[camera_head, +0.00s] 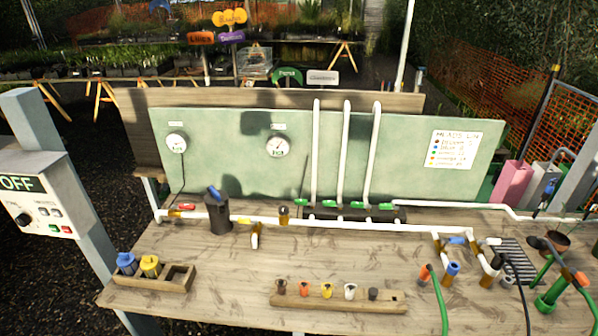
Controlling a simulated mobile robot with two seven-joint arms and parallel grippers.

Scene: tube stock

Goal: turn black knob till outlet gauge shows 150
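A small dark-topped brass fitting (283,214) stands on the white pipe below the right gauge. A black knob (22,219) also shows on the control box at the left edge. I cannot tell which one the task means. Neither of my grippers is in view.
The control box (45,200) displays OFF. A dark canister (218,215) with a blue top stands by the white pipe (340,227). A wooden rack (390,302) holds several coloured nozzles; another holder (170,284) has blue and yellow pieces. Green hoses (440,300) lie at right.

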